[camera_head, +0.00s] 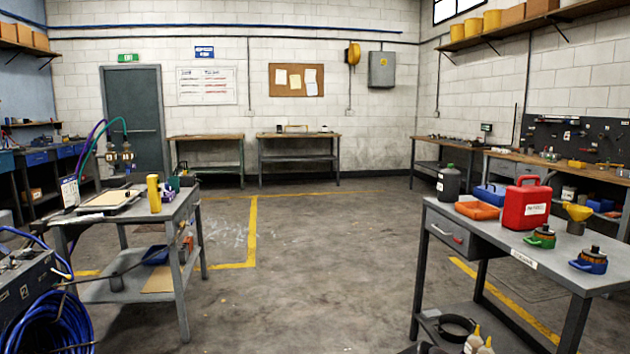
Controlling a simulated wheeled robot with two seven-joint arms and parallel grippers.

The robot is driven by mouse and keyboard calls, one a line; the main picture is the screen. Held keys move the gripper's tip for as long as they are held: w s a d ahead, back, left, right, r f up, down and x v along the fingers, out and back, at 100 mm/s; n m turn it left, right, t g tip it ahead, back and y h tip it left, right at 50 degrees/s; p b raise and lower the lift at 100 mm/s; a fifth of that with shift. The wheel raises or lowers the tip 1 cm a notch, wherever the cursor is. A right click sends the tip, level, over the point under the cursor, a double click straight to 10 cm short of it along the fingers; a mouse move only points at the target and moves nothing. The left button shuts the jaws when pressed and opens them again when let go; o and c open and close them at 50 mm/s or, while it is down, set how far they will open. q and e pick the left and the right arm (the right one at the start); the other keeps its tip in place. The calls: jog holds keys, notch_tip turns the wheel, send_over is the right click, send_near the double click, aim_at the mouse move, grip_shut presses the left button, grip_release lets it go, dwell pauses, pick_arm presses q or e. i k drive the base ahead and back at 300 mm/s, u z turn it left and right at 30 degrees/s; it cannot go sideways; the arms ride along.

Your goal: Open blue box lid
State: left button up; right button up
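A small blue box (489,194) sits on the grey workbench (448,220) at the right, near its far edge. It is behind an orange case (477,210) and left of a red canister (525,204), and both hide part of it. Its lid looks shut, but it is too small to be sure. Neither of my grippers can be made out in the head view.
A cluttered grey table (183,206) and blue hose (55,325) are at left. The middle floor is clear.

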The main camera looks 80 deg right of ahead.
aim_at(491, 189)
jog(key=z, duration=2.45)
jog(key=i, duration=5.65)
jog(key=z, duration=2.5)
